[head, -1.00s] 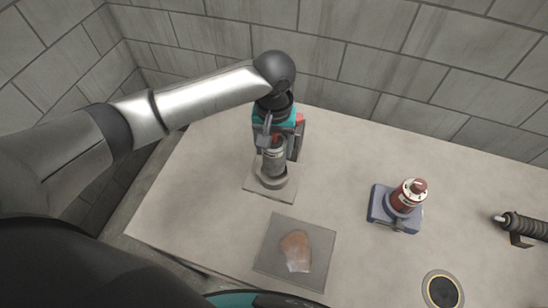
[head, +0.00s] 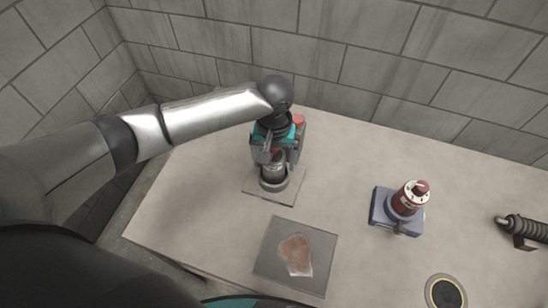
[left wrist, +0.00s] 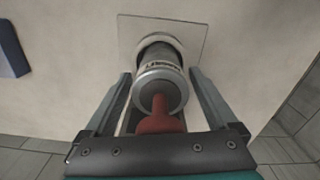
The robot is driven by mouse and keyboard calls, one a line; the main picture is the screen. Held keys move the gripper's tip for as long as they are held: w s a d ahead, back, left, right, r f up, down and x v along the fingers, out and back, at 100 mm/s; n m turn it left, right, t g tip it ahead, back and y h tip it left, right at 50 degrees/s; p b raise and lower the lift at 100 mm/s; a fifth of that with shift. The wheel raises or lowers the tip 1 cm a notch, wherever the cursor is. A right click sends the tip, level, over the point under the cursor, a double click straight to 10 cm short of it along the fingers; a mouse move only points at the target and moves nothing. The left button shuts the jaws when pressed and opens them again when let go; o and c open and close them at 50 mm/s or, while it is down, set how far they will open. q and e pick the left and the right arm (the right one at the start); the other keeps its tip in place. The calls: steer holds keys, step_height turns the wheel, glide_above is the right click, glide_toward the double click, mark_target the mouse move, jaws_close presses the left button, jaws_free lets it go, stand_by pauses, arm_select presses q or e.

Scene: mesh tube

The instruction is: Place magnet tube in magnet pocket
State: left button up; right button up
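The magnet tube (head: 274,168) is a grey cylinder with a label band. It stands upright in the round pocket (head: 276,186) of a square plate. In the left wrist view the tube (left wrist: 159,72) sits inside the ring, with a red piece (left wrist: 159,117) at its near end. My left gripper (head: 275,160) is over the tube from above. Its two fingers (left wrist: 161,80) stand on either side of the tube, with narrow gaps visible, so it looks open. The tube's lower end is hidden inside the ring. My right gripper is not in view.
A red canister (head: 408,199) sits on a blue base at the right. A grey mat (head: 270,262) with a brownish piece lies in front. A black disc (head: 445,292) and a ribbed dark cylinder (head: 525,228) lie farther right. Block walls stand behind.

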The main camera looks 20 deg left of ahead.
arm_select(q)
steer(key=shift+o, duration=0.2)
steer(key=shift+r, duration=0.1)
step_height(320, 180, up, 12)
steer(key=shift+r+p, duration=0.1)
steer(key=shift+p, duration=1.15)
